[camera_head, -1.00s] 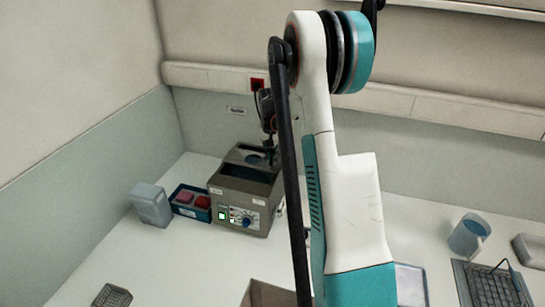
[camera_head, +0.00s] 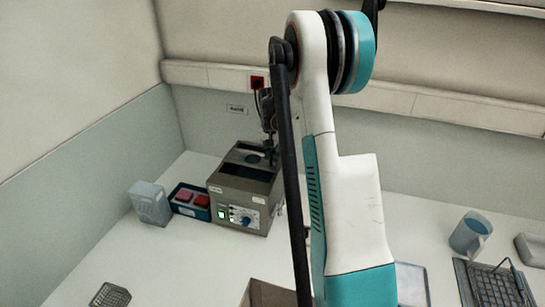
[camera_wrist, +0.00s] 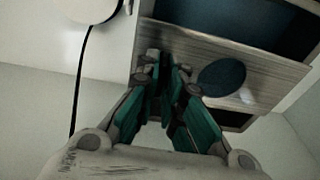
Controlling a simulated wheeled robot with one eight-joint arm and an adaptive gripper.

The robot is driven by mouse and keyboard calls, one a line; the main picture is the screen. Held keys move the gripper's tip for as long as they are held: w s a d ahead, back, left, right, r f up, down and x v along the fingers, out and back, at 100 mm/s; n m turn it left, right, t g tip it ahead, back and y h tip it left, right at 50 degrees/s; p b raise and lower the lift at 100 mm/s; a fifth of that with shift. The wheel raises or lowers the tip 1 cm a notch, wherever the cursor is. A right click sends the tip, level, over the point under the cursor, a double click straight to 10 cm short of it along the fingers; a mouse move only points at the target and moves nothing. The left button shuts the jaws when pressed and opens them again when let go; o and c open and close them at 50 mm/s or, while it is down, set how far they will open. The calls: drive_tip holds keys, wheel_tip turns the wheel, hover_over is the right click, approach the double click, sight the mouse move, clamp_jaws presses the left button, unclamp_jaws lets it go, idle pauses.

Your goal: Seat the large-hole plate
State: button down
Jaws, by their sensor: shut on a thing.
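The large-hole plate (camera_wrist: 287,72) is a pale grey-brown strip with one big dark round hole in the wrist view. It lies over the top of a box-shaped grey-brown bath (camera_head: 239,199) in the head view, at the back part of its opening. My gripper (camera_wrist: 165,62) is shut at the plate's left end in the wrist view; the exact contact is hidden by the fingers. In the head view my gripper (camera_head: 271,156) is small and dark at the bath's rear right corner. I cannot tell whether the plate rests flat on the rim.
A dark opening of the bath (camera_head: 246,172) shows in front of the plate. A blue tray (camera_head: 190,212) with red blocks and a grey container (camera_head: 151,204) stand left of the bath. A wire basket (camera_head: 110,295) sits at front left.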

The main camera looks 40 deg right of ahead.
drive_tip(key=shift+f, duration=0.1)
idle(0.3)
drive_tip(key=c, duration=1.6)
unclamp_jaws()
drive_tip(key=shift+c, duration=0.2)
drive_tip(key=o, duration=0.5)
drive_tip(key=shift+r+p, duration=0.35)
drive_tip(key=shift+r, duration=1.15)
drive_tip(key=shift+r+p, duration=0.55)
drive_tip(key=shift+r, duration=0.95)
